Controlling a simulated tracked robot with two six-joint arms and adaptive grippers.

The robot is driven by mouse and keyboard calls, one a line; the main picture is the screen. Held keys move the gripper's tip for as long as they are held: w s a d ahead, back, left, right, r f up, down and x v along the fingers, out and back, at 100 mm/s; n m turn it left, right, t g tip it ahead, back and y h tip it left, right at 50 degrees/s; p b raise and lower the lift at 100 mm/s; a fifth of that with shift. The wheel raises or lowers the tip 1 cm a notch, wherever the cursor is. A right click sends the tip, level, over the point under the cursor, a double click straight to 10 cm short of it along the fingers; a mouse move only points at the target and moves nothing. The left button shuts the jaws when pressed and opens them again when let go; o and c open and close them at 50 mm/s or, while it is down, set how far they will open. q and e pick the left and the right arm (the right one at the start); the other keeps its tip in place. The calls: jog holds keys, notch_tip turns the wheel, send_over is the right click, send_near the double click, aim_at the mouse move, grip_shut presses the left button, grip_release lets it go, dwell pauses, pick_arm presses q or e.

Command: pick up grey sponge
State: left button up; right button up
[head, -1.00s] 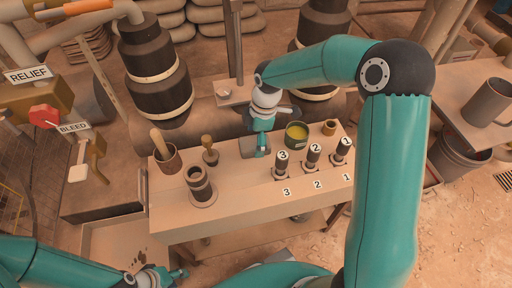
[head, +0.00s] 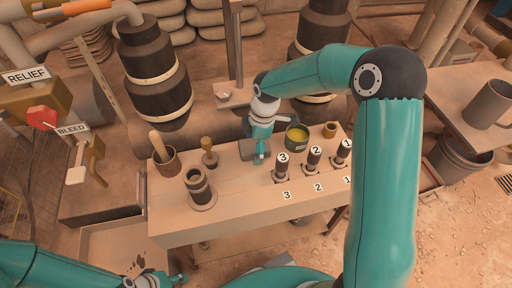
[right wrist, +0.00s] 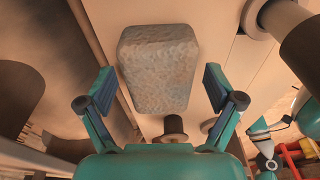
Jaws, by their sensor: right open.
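The grey sponge (right wrist: 158,68) is a rough block with rounded edges. In the right wrist view it lies between the two spread fingers of my right gripper (right wrist: 159,84), with a gap on each side. In the head view the sponge (head: 247,150) shows partly on the bench top, just left of my right gripper (head: 261,158), which hides some of it. My right gripper is open and empty. My left gripper (head: 162,279) is low at the bottom edge of the head view, away from the sponge; its fingers are too small to read.
On the bench (head: 225,222) stand a brown pot with a handle (head: 166,160), a brass-knobbed tool (head: 209,155), a dark cylinder (head: 199,187), a green tin with yellow contents (head: 297,137) and numbered levers (head: 313,158). A grey mug (head: 487,104) stands on the right table.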

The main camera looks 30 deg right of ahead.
jog(key=c, duration=1.1)
jog(key=shift+r, duration=0.1)
notch_tip(320, 180, up, 20)
jog(key=p, duration=0.6)
jog(key=shift+r, duration=0.15)
